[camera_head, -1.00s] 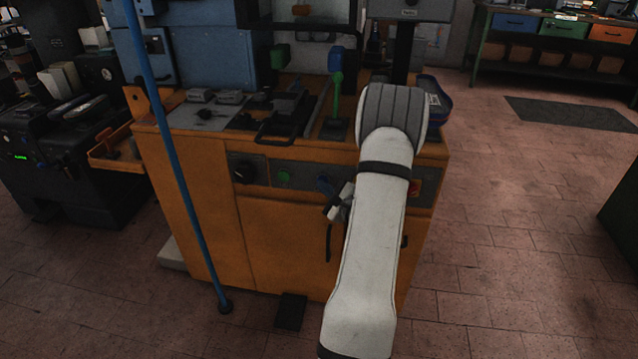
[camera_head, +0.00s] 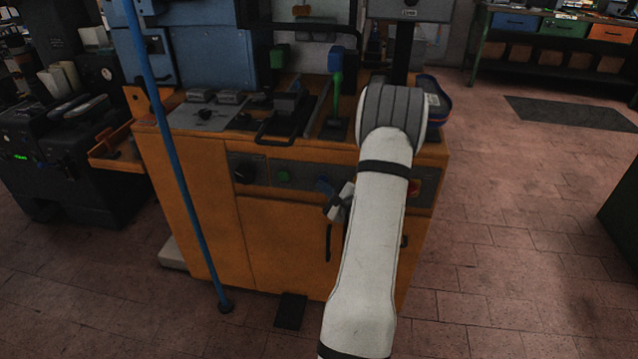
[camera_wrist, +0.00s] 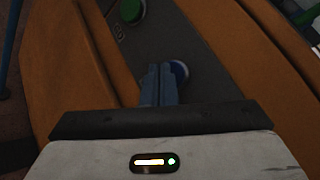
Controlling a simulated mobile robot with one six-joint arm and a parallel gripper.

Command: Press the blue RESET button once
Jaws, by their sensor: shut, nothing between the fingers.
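The blue button (camera_wrist: 180,70) is on the dark control strip on the front of the orange machine. In the wrist view my gripper (camera_wrist: 160,70) is shut and empty, with its fingertips overlapping the button's left part. I cannot tell whether the tips touch it. In the head view the blue button (camera_head: 323,185) shows just left of my arm, and my gripper (camera_head: 333,208) is close below it. The fingers are hard to make out there. Any RESET lettering is hidden or too small to read.
A green button (camera_head: 284,176) and a black knob (camera_head: 243,172) sit left on the same strip. A red part (camera_head: 414,188) shows right of my arm. A blue pole (camera_head: 180,170) stands at the front left. Levers and a black handle stand on the machine top.

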